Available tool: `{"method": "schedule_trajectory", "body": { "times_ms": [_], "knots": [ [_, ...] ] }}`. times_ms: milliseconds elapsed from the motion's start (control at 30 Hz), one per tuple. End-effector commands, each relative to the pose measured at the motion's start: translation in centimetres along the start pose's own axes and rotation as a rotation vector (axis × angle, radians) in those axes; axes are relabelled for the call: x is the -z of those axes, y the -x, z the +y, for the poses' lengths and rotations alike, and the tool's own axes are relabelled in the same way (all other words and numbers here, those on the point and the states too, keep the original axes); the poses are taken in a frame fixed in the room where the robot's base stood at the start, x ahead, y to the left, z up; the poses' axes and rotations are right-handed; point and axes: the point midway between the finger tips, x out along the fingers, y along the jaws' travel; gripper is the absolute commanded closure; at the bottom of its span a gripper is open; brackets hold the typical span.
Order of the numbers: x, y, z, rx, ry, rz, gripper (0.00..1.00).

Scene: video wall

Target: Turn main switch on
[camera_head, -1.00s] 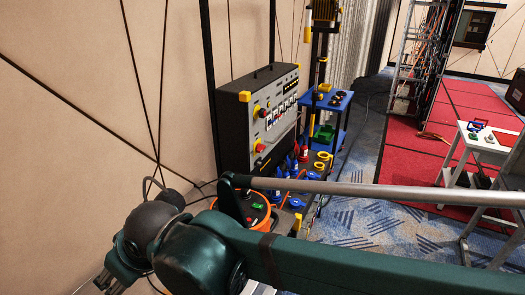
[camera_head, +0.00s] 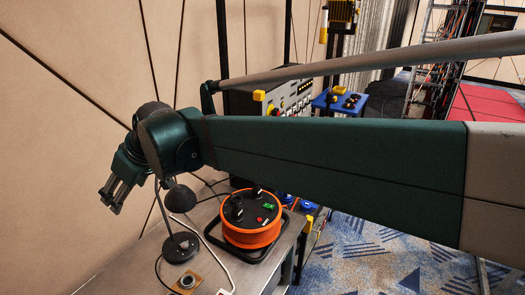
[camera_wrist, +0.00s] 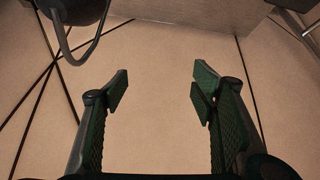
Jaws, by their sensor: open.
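The grey control panel (camera_head: 240,101) with yellow corners stands against the wall in the head view. Only a strip of its upper part shows between the bar and the green link of my arm. Its lower part is hidden, so I cannot make out the main switch or its position. My gripper (camera_head: 112,199) is at the left of the head view, in front of the beige wall and well apart from the panel. In the wrist view my gripper (camera_wrist: 159,88) is open and empty, with bare wall between its fingers.
A table (camera_head: 137,279) carries an orange cable reel (camera_head: 252,237), a dark round-based stand (camera_head: 179,248) and a small brass-coloured plate with a knob (camera_head: 186,283). A blue shelf (camera_head: 352,104) stands beyond the panel. The wall around my gripper looks clear.

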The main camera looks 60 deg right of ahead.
Motion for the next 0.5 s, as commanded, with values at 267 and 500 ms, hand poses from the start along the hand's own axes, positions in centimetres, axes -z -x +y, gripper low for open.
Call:
{"method": "schedule_trajectory", "body": {
  "times_ms": [267,500],
  "knots": [
    [4.4,-1.3,6.9,0.007,0.039,0.038,0.43],
    [7.4,-2.3,13.5,0.007,0.081,0.080,0.43]
  ]
}}
